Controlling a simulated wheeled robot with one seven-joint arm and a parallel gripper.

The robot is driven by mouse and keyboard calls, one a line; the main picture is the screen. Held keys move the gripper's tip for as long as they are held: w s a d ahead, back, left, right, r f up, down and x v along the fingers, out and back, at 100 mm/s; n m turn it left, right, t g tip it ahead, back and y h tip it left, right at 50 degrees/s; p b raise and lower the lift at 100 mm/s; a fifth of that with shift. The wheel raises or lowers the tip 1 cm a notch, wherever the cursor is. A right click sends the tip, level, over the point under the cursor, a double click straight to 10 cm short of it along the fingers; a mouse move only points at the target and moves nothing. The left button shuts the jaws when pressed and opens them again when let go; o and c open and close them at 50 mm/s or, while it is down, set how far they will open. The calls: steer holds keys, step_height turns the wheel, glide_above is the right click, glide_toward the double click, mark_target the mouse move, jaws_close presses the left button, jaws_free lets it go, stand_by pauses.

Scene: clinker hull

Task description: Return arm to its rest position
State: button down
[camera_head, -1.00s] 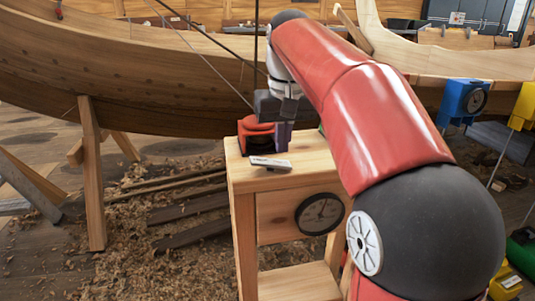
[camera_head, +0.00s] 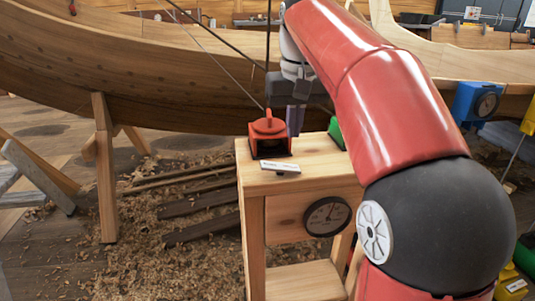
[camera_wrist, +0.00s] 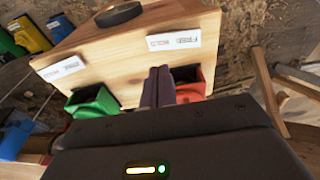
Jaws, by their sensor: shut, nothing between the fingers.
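My gripper (camera_head: 295,120) is above the top of a wooden stand (camera_head: 300,185), just behind and right of a red box-like device (camera_head: 268,135). Its purple fingers are together with nothing between them. In the wrist view my gripper (camera_wrist: 158,75) points over the pale stand top (camera_wrist: 130,55), between the red device (camera_wrist: 190,85) and a green one (camera_wrist: 92,102). My red arm reaches from the lower right up over the stand and hides part of its right side. I cannot tell how far the fingertips are above the stand top.
A white label (camera_head: 280,167) lies in front of the red device. A round gauge (camera_head: 327,216) is on the stand's front. A wooden boat hull (camera_head: 180,80) stretches behind on trestles (camera_head: 105,165). Blue (camera_head: 475,102) and yellow devices stand at right. Shavings cover the floor at left.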

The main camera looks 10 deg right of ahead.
steer(key=s+f+t, duration=0.3)
steer(key=s+f, duration=1.6)
steer(key=s, duration=0.2)
steer(key=shift+s+t, duration=0.4)
